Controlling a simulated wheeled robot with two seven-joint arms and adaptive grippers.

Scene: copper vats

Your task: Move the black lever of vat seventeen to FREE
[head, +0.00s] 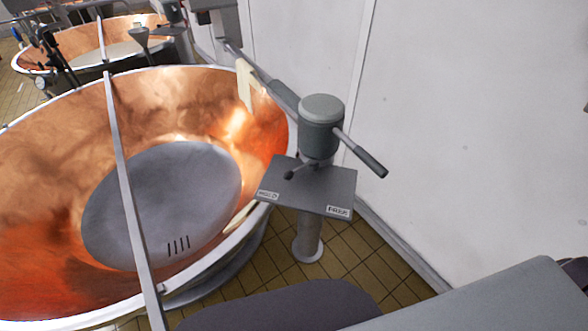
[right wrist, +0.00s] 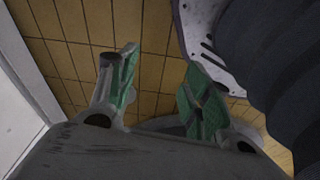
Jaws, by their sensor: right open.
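A grey post with a drum-shaped head (head: 321,125) stands at the right rim of the copper vat (head: 160,110). Under the head is a flat grey plate (head: 325,190) with a HOLD label (head: 268,194) at its left and a FREE label (head: 338,211) at its right. A small dark lever (head: 301,170) just above the plate points left, its knob on the HOLD side. A longer handle with a dark grip (head: 371,162) sticks out to the right from the head. My right gripper (right wrist: 160,92) is open and empty, above tiled floor. My left gripper is out of view. No vat number is readable.
A white wall (head: 460,130) stands close to the right of the post. A pale bar (head: 122,170) crosses the vat. A second copper vat (head: 85,45) is behind at the upper left. Tiled floor (head: 352,258) is clear around the post's foot.

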